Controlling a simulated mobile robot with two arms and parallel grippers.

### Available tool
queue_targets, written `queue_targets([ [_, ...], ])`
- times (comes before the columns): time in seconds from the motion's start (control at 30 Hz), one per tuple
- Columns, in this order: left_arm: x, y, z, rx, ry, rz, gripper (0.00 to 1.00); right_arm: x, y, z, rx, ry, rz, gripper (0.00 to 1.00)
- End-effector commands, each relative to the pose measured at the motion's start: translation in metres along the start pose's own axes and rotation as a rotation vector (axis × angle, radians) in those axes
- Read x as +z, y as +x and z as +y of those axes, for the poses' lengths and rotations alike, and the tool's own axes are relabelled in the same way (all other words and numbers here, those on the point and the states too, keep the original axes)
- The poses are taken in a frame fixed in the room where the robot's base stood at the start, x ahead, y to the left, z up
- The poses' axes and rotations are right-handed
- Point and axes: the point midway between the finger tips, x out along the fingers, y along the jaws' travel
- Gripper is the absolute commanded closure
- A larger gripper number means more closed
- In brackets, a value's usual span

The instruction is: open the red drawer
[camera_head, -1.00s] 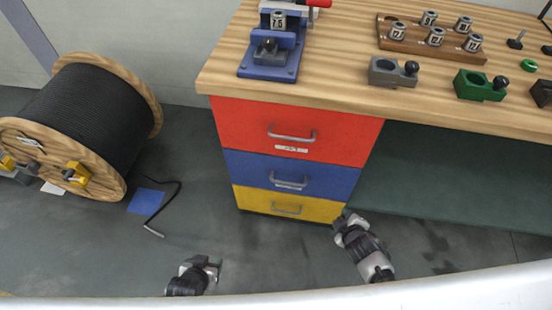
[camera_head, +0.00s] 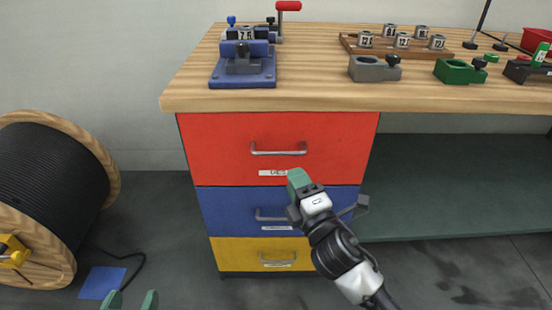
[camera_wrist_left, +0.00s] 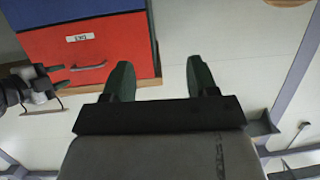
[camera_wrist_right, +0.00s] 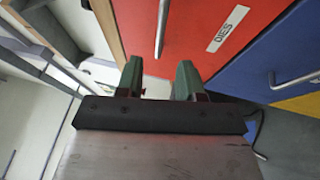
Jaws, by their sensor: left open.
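The red drawer (camera_head: 225,150) is the top one under the wooden bench, its front flush with the drawers below. Its metal bar handle (camera_head: 278,150) sits above a white label. The drawer also shows in the left wrist view (camera_wrist_left: 110,45) and the right wrist view (camera_wrist_right: 190,25). My right gripper (camera_head: 298,180) is just below and right of the handle; in its wrist view the fingers are apart and empty, with the handle (camera_wrist_right: 162,28) ahead between them.
A blue drawer (camera_head: 225,210) and a yellow drawer (camera_head: 232,253) lie below. Fixtures stand on the bench top (camera_head: 310,95). A cable reel (camera_head: 45,190) stands on the floor at left. The space under the bench at right is open.

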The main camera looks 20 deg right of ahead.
Motion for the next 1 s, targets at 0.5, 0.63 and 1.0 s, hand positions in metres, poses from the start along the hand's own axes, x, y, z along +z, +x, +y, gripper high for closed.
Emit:
queue_targets([
  [0.5,-0.026,0.004,0.005,0.013,-0.002,0.205,0.42,0.0,0.083,-0.001,-0.001,0.002,-0.001,0.63],
  [0.63,-0.031,0.003,0.006,0.015,-0.003,0.238,0.42,0.001,0.092,-0.001,-0.001,0.001,-0.001,0.63],
  [1.0,-0.033,0.003,0.006,0.015,-0.003,0.251,0.42,0.0,0.094,-0.001,-0.002,0.002,-0.001,0.69],
])
